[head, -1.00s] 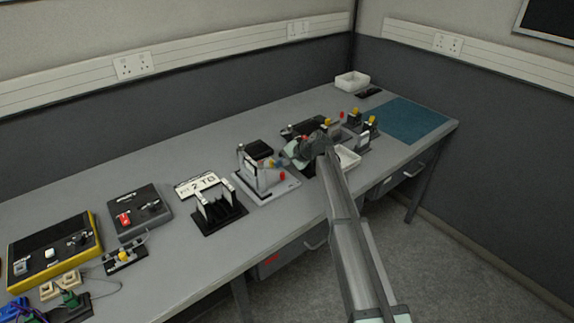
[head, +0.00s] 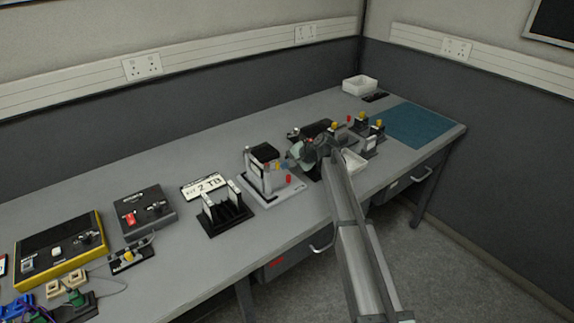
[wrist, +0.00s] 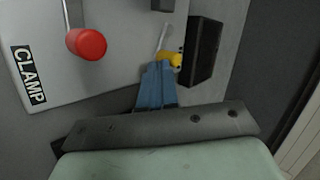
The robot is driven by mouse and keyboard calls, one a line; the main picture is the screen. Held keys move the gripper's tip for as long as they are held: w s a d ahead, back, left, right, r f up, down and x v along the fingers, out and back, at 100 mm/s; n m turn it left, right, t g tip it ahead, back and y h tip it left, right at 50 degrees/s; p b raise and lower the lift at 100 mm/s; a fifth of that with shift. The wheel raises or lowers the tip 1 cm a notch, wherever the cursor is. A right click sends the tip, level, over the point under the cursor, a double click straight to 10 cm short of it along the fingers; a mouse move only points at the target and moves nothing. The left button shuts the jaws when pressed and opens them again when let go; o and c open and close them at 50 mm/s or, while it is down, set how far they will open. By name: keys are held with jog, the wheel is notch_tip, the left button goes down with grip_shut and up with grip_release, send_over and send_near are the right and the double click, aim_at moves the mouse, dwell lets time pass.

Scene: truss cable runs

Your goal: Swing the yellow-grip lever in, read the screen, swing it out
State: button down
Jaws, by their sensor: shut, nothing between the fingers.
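The clamp fixture (head: 272,186) is a pale block with a dark top on a light base plate, near the middle of the bench. In the wrist view its plate (wrist: 115,70) carries a CLAMP label and a red-knobbed lever (wrist: 87,43). The yellow-grip lever (wrist: 169,59) has a thin metal rod and stands right of the red knob. My gripper (wrist: 157,68) has blue fingers, shut and empty. The fingertips are right at the yellow grip and partly cover it; I cannot tell whether they touch. In the head view my gripper (head: 284,166) reaches the fixture from the right. No readable screen shows.
A dark block (wrist: 203,50) stands close right of the yellow grip. A 2 TB sign (head: 204,186) and a black slotted rack (head: 226,217) are left of the fixture. More yellow-topped fixtures (head: 370,135) and a blue-green mat (head: 415,124) lie to the right.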

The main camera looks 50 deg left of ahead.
jog(key=shift+s+d, duration=0.5)
jog(key=shift+s, duration=0.05)
jog(key=shift+w+d, duration=0.25)
jog(key=shift+d, duration=0.3)
jog(key=d, duration=0.1)
jog(key=w+d, duration=0.1)
jog(key=shift+w+d, duration=0.15)
jog(key=shift+d, duration=0.15)
jog(key=w+v, duration=0.1)
jog(key=v, duration=0.9)
jog(key=shift+a, duration=0.25)
jog(key=shift+s, duration=0.1)
